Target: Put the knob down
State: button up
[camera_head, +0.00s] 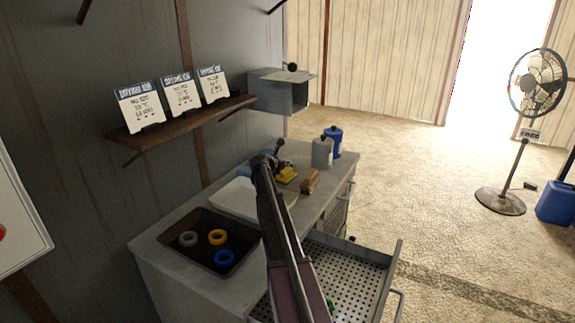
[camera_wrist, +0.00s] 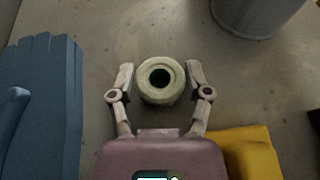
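A pale green, round, knob-like piece (camera_wrist: 160,80) with a dark hole in its middle sits on or just above the grey worktop in the wrist view. My gripper (camera_wrist: 160,74) has one finger on each side of it. The fingers are apart, with a narrow gap showing on both sides of the piece. Whether the piece touches the worktop is hard to tell. In the head view my arm hides this spot, and the piece cannot be made out there.
A blue glove-like item (camera_wrist: 40,105) lies left and a yellow item (camera_wrist: 245,150) lies right of my gripper. A grey canister (camera_head: 322,152) and a blue one (camera_head: 333,141) stand behind. A dark bin (camera_head: 205,258) holds coloured rings. A perforated drawer (camera_head: 350,270) is open.

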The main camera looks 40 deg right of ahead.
jog(key=shift+r, duration=0.15)
dwell(0.3)
jog(key=shift+a+r+p, duration=0.1)
jog(key=shift+a+p, duration=0.05)
jog(key=shift+p, duration=0.15)
jog(key=p+v, duration=0.4)
jog(key=v, duration=0.6)
jog(key=shift+s+a, duration=0.15)
jog(key=shift+a, duration=0.1)
jog(key=shift+s+a+r, duration=0.1)
jog(key=shift+a+r, duration=0.1)
jog(key=shift+a, duration=0.35)
jog(key=shift+s, duration=0.1)
